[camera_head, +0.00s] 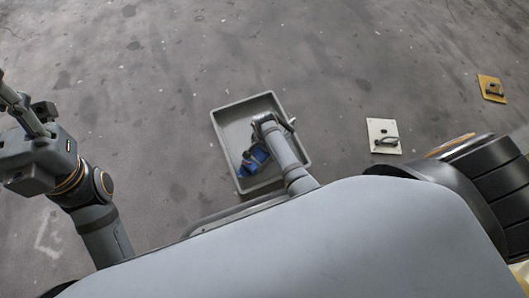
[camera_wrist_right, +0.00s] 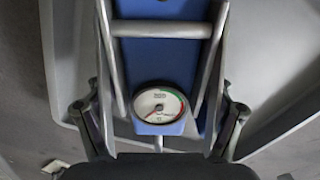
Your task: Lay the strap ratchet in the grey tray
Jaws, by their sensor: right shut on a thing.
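The grey tray (camera_head: 235,115) lies on the floor in front of me; its wall also shows in the right wrist view (camera_wrist_right: 62,65). My right arm reaches over its near side. My right gripper (camera_wrist_right: 160,30) is shut on the blue strap ratchet (camera_wrist_right: 160,75), which has a round dial on its face. The ratchet shows as a blue shape (camera_head: 257,155) inside the tray's outline in the head view, partly hidden by my wrist. Whether it touches the tray floor I cannot tell. My left gripper (camera_head: 12,98) is at the far left, away from the tray; its fingers are unclear.
A pale square plate with a handle (camera_head: 383,128) lies right of the tray. A yellow plate with a dark handle (camera_head: 491,88) lies farther right. A dark ribbed roller (camera_head: 485,185) is at the right. The stained concrete floor beyond the tray is clear.

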